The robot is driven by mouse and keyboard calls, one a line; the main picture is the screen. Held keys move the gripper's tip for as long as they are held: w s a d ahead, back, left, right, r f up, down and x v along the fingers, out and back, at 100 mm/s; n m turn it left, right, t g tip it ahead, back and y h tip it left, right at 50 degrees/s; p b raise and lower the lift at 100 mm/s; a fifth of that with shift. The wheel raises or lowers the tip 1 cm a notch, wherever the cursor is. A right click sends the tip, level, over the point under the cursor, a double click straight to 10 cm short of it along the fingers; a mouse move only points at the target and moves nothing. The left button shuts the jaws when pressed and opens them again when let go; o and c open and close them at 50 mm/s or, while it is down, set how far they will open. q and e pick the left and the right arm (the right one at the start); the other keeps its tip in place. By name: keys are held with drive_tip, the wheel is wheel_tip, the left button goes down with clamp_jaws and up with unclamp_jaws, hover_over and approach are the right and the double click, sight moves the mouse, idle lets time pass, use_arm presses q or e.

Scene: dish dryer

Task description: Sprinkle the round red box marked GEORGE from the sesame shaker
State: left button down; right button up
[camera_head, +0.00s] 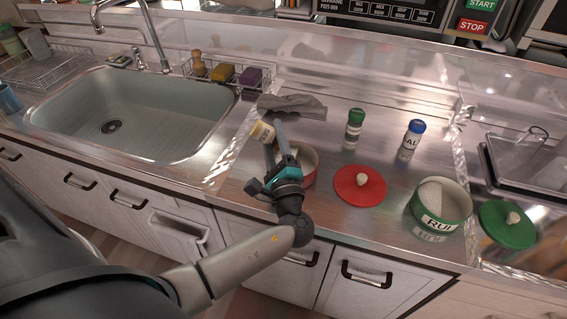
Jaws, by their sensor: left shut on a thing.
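The round red box (308,167) stands open on the counter, partly hidden behind my left gripper, so its marking does not show. Its red lid (360,186) lies flat on the counter to its right. My left gripper (274,142) is shut on a small shaker (262,131) with a pale yellow label, apparently the sesame shaker. The shaker is tilted, at the upper left of the red box. The lettering on it is too small to read surely. I cannot tell whether anything is coming out. My right gripper is not in view.
A green-capped shaker (354,130) and a blue-capped shaker (411,140) stand behind the red lid. A round green box (441,204) marked RUI holds white contents, with its green lid (507,224) beside it. A grey cloth (292,105) lies behind the gripper; the sink (135,110) is left.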

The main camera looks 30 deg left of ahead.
use_arm(q)
drive_tip(key=shift+r+p, duration=1.1)
drive_tip(key=shift+p, duration=0.05)
wheel_tip(320, 180, down, 2)
drive_tip(key=shift+f+b, duration=0.25)
drive_tip(key=shift+b, duration=0.95)
wheel_tip(320, 180, up, 3)
drive_tip(key=shift+f+p, duration=0.2)
drive_tip(key=shift+p, duration=0.9)
wheel_tip(320, 180, down, 3)
drive_tip(key=b, duration=0.2)
drive_tip(key=shift+r+b, duration=0.15)
drive_tip(key=shift+b, duration=0.15)
drive_tip(key=shift+r, duration=0.1)
